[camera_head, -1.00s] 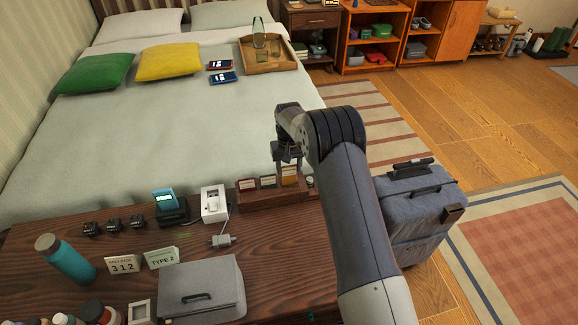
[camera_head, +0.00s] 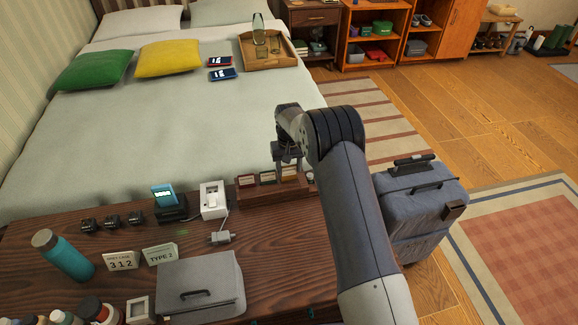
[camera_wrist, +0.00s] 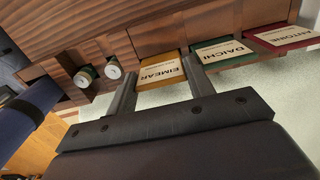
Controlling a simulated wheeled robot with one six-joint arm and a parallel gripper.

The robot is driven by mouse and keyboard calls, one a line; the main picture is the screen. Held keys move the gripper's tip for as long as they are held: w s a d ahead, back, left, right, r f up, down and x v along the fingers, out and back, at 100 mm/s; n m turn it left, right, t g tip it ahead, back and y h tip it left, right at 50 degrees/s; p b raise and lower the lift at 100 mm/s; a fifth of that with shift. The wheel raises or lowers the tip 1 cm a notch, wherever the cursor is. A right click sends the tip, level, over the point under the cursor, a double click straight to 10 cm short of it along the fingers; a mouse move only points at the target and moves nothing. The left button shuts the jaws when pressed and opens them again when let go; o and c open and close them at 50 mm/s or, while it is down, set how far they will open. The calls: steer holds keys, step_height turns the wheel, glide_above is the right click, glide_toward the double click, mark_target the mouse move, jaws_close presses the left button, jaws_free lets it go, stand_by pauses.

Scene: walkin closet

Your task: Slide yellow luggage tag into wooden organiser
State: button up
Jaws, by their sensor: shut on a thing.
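The yellow luggage tag (camera_head: 289,171), labelled EIMEAR in the wrist view (camera_wrist: 160,74), stands at the right end of the wooden organiser (camera_head: 275,193). My gripper (camera_head: 287,160) is above it, with one finger on each side edge of the tag; the wrist view shows my gripper (camera_wrist: 158,80) shut on it. The tag's lower part is hidden inside or behind the organiser's wood. A green tag (camera_wrist: 222,52) labelled DAICHI and a red tag (camera_wrist: 285,36) labelled ANTOINE stand beside it in the organiser (camera_wrist: 205,20).
The organiser stands at the far edge of the dark wooden table (camera_head: 285,240), by the bed. A white box (camera_head: 213,202) with a cable is to its left. Small round items (camera_wrist: 113,68) sit close by one finger. A blue-grey suitcase (camera_head: 420,210) stands right of the table.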

steer(key=shift+f, duration=0.35)
steer(key=o, duration=1)
steer(key=shift+o, duration=0.5)
steer(key=shift+o, duration=1.3)
steer(key=shift+a, duration=0.1)
steer(key=shift+a+r, duration=0.1)
steer(key=shift+r, duration=0.65)
steer(key=shift+d+r+p, duration=0.2)
steer(key=shift+r+p, duration=1.75)
steer(key=shift+r, duration=1.3)
